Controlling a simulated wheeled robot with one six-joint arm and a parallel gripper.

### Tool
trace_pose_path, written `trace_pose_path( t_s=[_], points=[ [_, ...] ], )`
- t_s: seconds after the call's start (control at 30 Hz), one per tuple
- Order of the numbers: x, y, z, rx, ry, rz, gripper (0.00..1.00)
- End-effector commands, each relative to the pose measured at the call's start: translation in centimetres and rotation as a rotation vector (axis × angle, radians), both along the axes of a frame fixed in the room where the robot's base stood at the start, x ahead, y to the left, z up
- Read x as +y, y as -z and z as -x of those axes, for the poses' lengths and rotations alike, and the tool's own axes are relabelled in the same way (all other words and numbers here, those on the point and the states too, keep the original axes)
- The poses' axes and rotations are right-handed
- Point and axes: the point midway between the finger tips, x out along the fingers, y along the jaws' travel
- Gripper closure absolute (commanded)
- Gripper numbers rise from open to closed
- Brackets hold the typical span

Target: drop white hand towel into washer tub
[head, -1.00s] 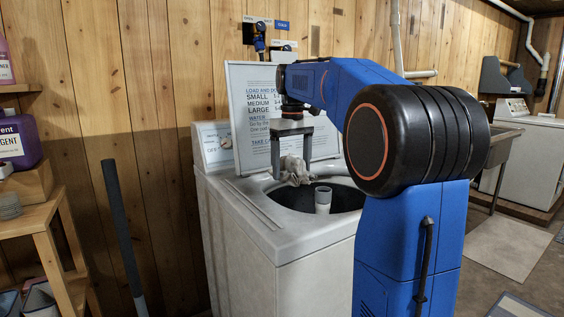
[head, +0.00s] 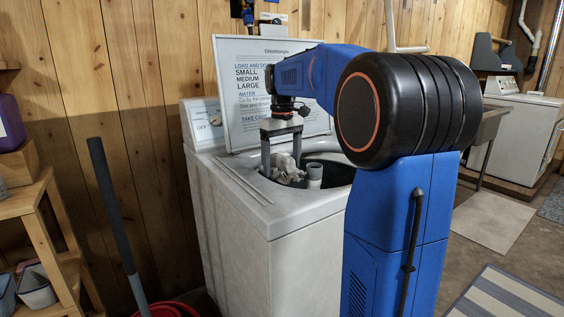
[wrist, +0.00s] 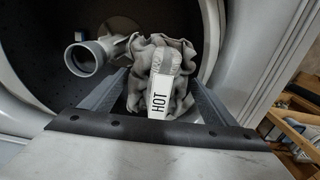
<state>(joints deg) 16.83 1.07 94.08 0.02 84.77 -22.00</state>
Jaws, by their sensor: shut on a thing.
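The white hand towel (head: 284,168) is a crumpled greyish-white bundle at the washer opening. In the wrist view the towel (wrist: 178,62) sits between my two fingers, with a white label reading HOT on it. My gripper (head: 283,170) points down and is shut on the towel. The washer tub (head: 334,172) is a dark round opening in the top of the white washer (head: 300,230). The towel hangs at the tub mouth, left of the pale agitator post (head: 314,175). The post also shows in the wrist view (wrist: 86,57), close beside the towel.
The raised washer lid (head: 245,95) with printed instructions stands behind the opening. A dark pole (head: 115,205) leans at the left, near a wooden shelf (head: 35,210) and a red tub (head: 165,309). A striped rug (head: 510,295) lies on the floor at the right.

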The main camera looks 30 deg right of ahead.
Motion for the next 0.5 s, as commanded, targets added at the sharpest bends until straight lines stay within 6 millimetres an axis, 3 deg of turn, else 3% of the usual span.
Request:
trace_pose_path(
  t_s=[0.03,0.07,0.1,0.5],
  points=[
    [0.0,-0.02,0.0,0.0,0.0,0.0,0.45],
    [0.0,-0.02,0.0,0.0,0.0,0.0,0.12],
    [0.0,-0.02,0.0,0.0,0.0,0.0,0.03],
    [-0.02,-0.85,-0.04,-0.001,0.0,0.0,0.0]
  ],
)
